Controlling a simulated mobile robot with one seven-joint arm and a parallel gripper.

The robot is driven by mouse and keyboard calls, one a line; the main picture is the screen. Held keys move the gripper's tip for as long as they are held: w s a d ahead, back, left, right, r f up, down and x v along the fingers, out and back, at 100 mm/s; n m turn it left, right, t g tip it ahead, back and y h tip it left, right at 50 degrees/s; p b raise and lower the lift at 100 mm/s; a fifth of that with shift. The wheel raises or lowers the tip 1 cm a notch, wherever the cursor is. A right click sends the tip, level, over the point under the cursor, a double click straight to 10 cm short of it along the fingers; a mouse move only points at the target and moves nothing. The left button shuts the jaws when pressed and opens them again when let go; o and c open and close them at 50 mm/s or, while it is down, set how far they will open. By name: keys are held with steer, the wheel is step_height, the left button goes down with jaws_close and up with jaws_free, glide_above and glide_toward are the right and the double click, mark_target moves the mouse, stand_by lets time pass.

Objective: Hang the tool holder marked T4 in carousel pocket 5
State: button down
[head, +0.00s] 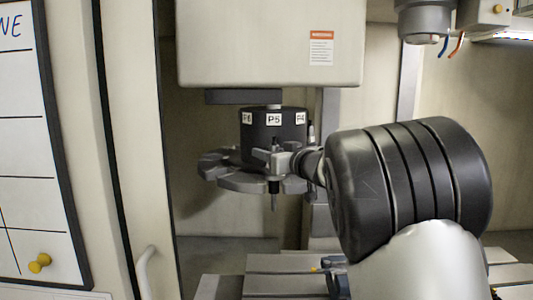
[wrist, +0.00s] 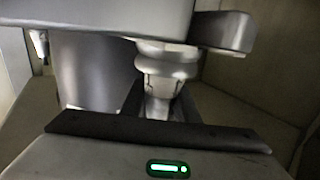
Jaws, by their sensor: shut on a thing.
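The carousel has a black drum (head: 262,133) with white labels P6, P5 and P4, and a grey pocket plate (head: 243,183) around its foot. P5 faces me. My gripper (head: 275,160) is in front of the P5 label, shut on a tool holder whose dark, thin tool (head: 274,192) points down. The holder is upright and close to the plate's front edge. In the wrist view the holder's pale, flanged body (wrist: 166,62) stands between my jaws (wrist: 150,100). No T4 mark can be read, and I cannot tell whether the holder touches the pocket.
A pale housing (head: 270,45) with a warning label hangs just above the drum. A spindle head (head: 424,22) is at the upper right. The machine table (head: 270,265) lies below. A door with a handle (head: 146,265) and a whiteboard (head: 30,130) stand at the left.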

stand_by(0.6)
steer(key=c, duration=1.3)
jaws_free()
steer(key=shift+f, duration=0.1)
steer(key=shift+c, duration=0.2)
steer(key=shift+o, duration=0.2)
steer(key=shift+f, duration=0.35)
steer(key=b+v, duration=0.2)
steer(key=v, duration=1.5)
steer(key=shift+s+r, duration=0.25)
steer(key=shift+s, duration=0.05)
steer(key=shift+d, duration=0.1)
